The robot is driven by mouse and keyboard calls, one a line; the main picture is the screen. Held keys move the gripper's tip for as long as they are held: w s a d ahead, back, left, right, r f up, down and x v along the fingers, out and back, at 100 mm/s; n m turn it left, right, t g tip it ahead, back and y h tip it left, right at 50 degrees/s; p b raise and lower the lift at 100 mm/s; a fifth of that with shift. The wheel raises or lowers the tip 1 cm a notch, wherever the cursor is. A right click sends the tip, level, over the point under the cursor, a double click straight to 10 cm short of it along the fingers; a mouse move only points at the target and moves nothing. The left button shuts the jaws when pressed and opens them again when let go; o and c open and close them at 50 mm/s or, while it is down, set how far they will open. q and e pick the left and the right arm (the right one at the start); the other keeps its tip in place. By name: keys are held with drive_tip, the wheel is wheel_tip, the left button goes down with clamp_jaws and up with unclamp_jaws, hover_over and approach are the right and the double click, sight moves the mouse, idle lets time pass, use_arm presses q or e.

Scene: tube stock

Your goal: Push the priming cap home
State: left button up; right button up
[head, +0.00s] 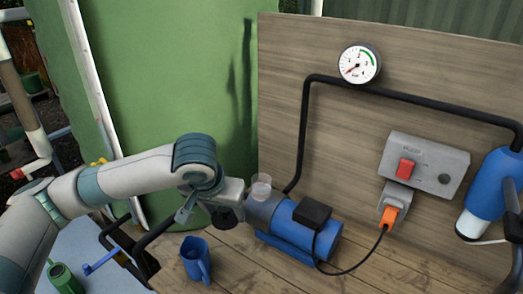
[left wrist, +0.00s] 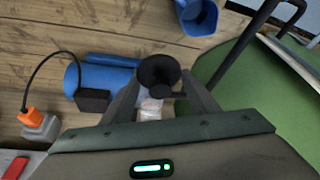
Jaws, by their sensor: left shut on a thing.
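The black priming cap (head: 226,217) shows at my left gripper (head: 232,197), beside the pump. In the left wrist view the cap (left wrist: 158,73) is a dark round piece at the tips of my left gripper (left wrist: 157,84), which is shut on it. The blue pump (head: 300,232) with a grey head lies on the wooden bench. A clear cup-like piece (head: 262,186) stands on top of the grey head, right of the gripper; a pale piece (left wrist: 151,108) shows between the fingers. I cannot tell whether the cap touches the pump. My right gripper is not in view.
A blue jug (head: 196,260) stands on the bench (head: 236,266) in front of the pump. A black pipe (head: 304,130) rises behind it to a gauge (head: 359,64). An orange plug (head: 391,212) sits below a switch box (head: 425,165). A green tank (head: 170,80) stands behind my arm.

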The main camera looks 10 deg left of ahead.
use_arm(q)
drive_tip(key=w+d+r+m+h+p, duration=0.1)
drive_tip(key=w+r+m+p, duration=0.1)
drive_tip(key=w, duration=0.4)
drive_tip(key=w+d+r+m+h+p, duration=0.1)
drive_tip(key=w+d+r+m+p, duration=0.1)
drive_tip(key=w+p, duration=0.3)
drive_tip(key=w+d+r+m+g+p, duration=0.1)
drive_tip(key=w+d+r+m+p, duration=0.1)
drive_tip(key=w, duration=0.4)
drive_tip(key=shift+w+d+r+m+h+p, duration=0.15)
drive_tip(key=shift+w+r+m+h+p, duration=0.2)
drive_tip(key=shift+m+p, duration=0.45)
drive_tip(key=shift+f, duration=0.25)
drive_tip(key=shift+f+b, duration=2.45)
drive_tip(key=shift+b, duration=0.25)
